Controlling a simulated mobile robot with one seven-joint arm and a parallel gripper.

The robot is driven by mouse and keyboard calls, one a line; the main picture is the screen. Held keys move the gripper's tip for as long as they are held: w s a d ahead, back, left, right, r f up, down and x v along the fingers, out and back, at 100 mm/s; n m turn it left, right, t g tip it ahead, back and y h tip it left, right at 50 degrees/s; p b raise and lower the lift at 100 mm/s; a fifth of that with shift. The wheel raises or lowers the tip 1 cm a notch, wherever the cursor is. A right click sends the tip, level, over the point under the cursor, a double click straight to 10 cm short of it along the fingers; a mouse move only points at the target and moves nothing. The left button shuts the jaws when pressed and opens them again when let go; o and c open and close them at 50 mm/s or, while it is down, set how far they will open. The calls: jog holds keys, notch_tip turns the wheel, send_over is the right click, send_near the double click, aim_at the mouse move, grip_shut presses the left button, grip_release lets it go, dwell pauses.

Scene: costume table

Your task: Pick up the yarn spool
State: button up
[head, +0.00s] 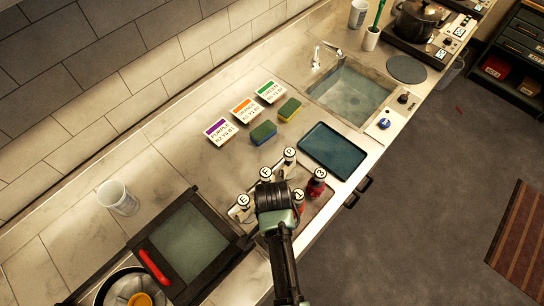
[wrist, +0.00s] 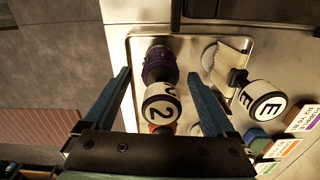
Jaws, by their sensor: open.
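My gripper (wrist: 163,92) is open, its two dark blue fingers either side of a purple item (wrist: 158,65) whose white cap reads 2. Nothing is visibly clamped. Right of it in the wrist view, an item with pale beige strands (wrist: 232,62) carries a cap marked E (wrist: 266,103). I cannot tell for certain which of these labelled items is the yarn spool. In the head view my gripper (head: 273,200) hangs over the group and hides part of it. The E cap (head: 243,200) is at its left, a red item (head: 316,187) capped 3 at its right.
The items stand on a metal tray (wrist: 135,60) near the counter's front edge. A dark blue tray (head: 333,150), two sponges (head: 263,132) and label cards (head: 220,131) lie behind.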

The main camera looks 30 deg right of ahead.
jog(key=shift+c, duration=0.3)
grip_shut()
jog(key=shift+r, duration=0.15)
dwell(0.3)
